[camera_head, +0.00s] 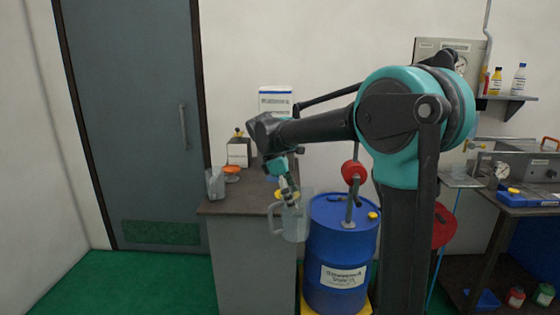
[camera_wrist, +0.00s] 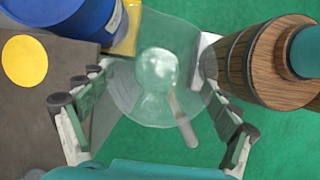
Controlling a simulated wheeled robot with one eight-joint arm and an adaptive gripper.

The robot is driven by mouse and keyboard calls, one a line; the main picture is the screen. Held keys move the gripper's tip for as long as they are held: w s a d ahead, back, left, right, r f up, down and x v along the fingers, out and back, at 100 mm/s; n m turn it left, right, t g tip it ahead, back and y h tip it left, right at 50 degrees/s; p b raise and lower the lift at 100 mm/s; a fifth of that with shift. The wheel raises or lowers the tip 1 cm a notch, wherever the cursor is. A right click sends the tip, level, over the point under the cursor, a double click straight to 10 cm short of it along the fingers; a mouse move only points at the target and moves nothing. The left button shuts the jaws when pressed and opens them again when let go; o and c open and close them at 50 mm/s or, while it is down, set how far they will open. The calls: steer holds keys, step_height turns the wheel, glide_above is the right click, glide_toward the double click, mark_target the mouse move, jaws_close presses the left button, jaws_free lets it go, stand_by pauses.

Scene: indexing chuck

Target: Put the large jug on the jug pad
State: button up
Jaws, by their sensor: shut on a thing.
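The large jug (camera_head: 293,226) is clear and see-through, with a handle on its left side in the head view. My gripper (camera_head: 289,196) is shut on it and holds it off the floor, at the counter's right end, near the blue drum. In the wrist view the jug (camera_wrist: 128,92) is between the fingers of my gripper (camera_wrist: 155,88), with its handle toward the lower right. A flat yellow disc (camera_wrist: 25,61), perhaps the jug pad, lies on the counter. It shows partly behind my gripper in the head view (camera_head: 281,194).
The grey counter (camera_head: 222,207) carries a smaller clear jug (camera_head: 215,184), an orange-topped item (camera_head: 232,173) and boxes. A blue drum (camera_head: 341,245) stands right of the jug. A wooden slatted barrel (camera_wrist: 262,65) is close by in the wrist view. Green floor is clear at front left.

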steer(key=w+d+f+m+g+y, duration=0.1)
steer(key=d+f+m, duration=0.4)
steer(key=f, duration=0.5)
steer(key=w+d+f+m+g+y, duration=0.1)
steer(key=d+f+m, duration=0.4)
steer(key=f, duration=0.5)
steer(key=w+d+f+m+g+y, duration=0.2)
steer(key=d+f+m, duration=0.3)
steer(key=f, duration=0.5)
steer(key=shift+f+m+g, duration=0.3)
steer(key=shift+m+g, duration=0.1)
steer(key=shift+m, duration=0.8)
